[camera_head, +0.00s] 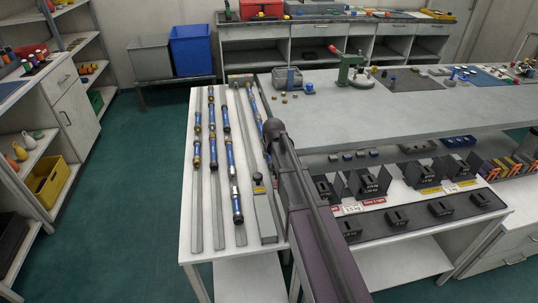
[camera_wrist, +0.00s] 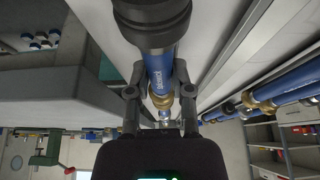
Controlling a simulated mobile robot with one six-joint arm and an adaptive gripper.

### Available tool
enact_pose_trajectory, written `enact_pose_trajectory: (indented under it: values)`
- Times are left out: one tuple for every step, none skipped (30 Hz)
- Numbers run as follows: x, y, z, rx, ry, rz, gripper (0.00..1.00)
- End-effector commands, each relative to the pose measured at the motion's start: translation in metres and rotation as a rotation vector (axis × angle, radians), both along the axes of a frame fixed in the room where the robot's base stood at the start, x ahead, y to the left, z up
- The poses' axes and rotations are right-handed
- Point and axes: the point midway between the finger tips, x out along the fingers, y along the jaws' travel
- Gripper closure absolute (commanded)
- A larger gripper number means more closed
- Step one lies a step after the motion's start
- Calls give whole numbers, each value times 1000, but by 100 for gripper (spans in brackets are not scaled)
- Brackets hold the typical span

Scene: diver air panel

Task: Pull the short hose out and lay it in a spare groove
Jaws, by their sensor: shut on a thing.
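In the wrist view my gripper (camera_wrist: 160,98) is shut on a blue hose (camera_wrist: 160,68) with white lettering. It has a brass fitting between the fingers and a thick black end at the top. In the head view my gripper (camera_head: 274,130) is low over the right side of the white table; it and my arm hide most of what I hold. Blue hoses with brass and dark fittings lie in line along pale grooved rails: a left row (camera_head: 197,140), a middle row (camera_head: 212,120) and a right row (camera_head: 234,180). Another blue hose (camera_head: 255,106) lies just behind my gripper.
The rails' near ends are bare, as on the left rail (camera_head: 195,225) and middle rail (camera_head: 216,210). A grey block (camera_head: 264,215) stands right of the rails. A grey bench (camera_head: 400,105) with a green press (camera_head: 350,70) and black holders (camera_head: 368,185) are to the right.

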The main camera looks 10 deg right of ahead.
Motion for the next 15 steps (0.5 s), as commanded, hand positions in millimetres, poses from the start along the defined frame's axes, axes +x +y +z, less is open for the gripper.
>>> enact_pose_trajectory:
  values:
    - [-18, 0, 2, 0, 37, -1, 100]
    - [-17, 0, 4, 0, 36, -1, 100]
    - [-17, 0, 7, 0, 36, -1, 100]
    - [-17, 0, 9, 0, 36, -1, 100]
    - [-17, 0, 11, 0, 37, -1, 100]
    - [-17, 0, 14, 0, 37, -1, 100]
    - [-17, 0, 16, 0, 37, -1, 100]
    - [-16, 0, 17, 0, 37, -1, 100]
    - [-16, 0, 20, 0, 37, -1, 100]
    - [-16, 0, 22, 0, 37, -1, 100]
    - [-16, 1, 23, 1, 36, -1, 100]
    - [-15, 1, 26, 1, 36, -1, 100]
    - [-15, 1, 28, 1, 35, -1, 100]
    - [-14, 1, 29, 1, 35, -1, 100]
    - [-13, 1, 31, 0, 34, 0, 100]
